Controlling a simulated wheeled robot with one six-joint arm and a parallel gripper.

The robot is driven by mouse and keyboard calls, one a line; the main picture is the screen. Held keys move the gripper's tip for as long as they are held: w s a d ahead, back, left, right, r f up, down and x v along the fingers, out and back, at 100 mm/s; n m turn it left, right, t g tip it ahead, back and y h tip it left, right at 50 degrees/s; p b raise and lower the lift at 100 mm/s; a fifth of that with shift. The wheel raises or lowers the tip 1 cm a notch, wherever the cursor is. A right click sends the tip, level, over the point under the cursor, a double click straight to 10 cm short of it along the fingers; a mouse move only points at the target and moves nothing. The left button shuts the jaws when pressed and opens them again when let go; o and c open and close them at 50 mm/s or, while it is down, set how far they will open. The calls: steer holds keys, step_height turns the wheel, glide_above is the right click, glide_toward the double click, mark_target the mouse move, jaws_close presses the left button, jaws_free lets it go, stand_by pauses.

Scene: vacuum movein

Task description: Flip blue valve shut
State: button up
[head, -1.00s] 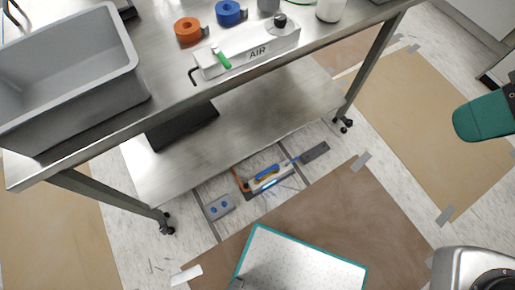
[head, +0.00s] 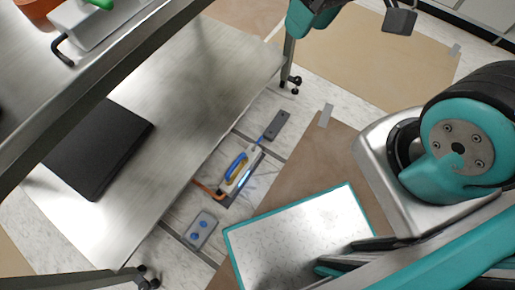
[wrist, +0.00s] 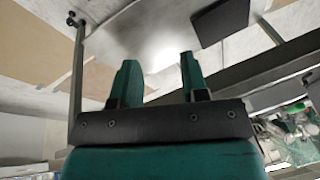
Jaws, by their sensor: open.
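A blue loop-shaped handle (head: 237,166), which seems to be the blue valve, sits on a pale unit (head: 242,176) at floor level beside the table's lower shelf. An orange pipe (head: 207,190) bends away from one end of the unit, and a dark grey block (head: 277,124) is joined to the other end by a blue piece. My gripper (wrist: 160,82) is open and empty in the wrist view, its two fingers apart. The valve is not seen between the fingers or elsewhere in the wrist view. The gripper's fingertips cannot be made out in the head view.
The metal lower shelf (head: 205,85) holds a flat black object (head: 98,150), which also shows in the wrist view (wrist: 220,22). Table legs on casters (head: 290,82) flank the unit.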

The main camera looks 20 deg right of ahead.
steer(key=w+d+f+m+h+b, duration=0.1)
steer(key=w+d+f+m+b, duration=0.15)
steer(key=f+b, duration=0.9)
steer(key=w+d+f+m+h+b, duration=0.1)
steer(key=w+d+f+b, duration=0.25)
steer(key=f+b, duration=0.8)
steer(key=m+g+h+b, duration=0.2)
steer(key=m+g+b, duration=0.1)
steer(key=m, duration=0.8)
glide_above(257, 143)
steer(key=w, duration=0.4)
step_height(257, 143, down, 33)
steer(key=f+b, duration=0.3)
steer(key=f, duration=0.2)
steer(key=s+f+b, duration=0.1)
steer(key=f+b, duration=0.2)
steer(key=f, duration=0.3)
steer(key=s+f+b, duration=0.1)
steer(key=f+b, duration=0.1)
steer(key=f, duration=0.4)
steer(key=shift+s+d+b, duration=0.25)
steer(key=shift+d+b, duration=0.1)
steer(key=shift+b, duration=0.05)
steer(key=shift+s+d+f+b, duration=0.1)
steer(key=shift+f+b, duration=0.2)
steer(key=shift+f, duration=0.4)
jaws_close()
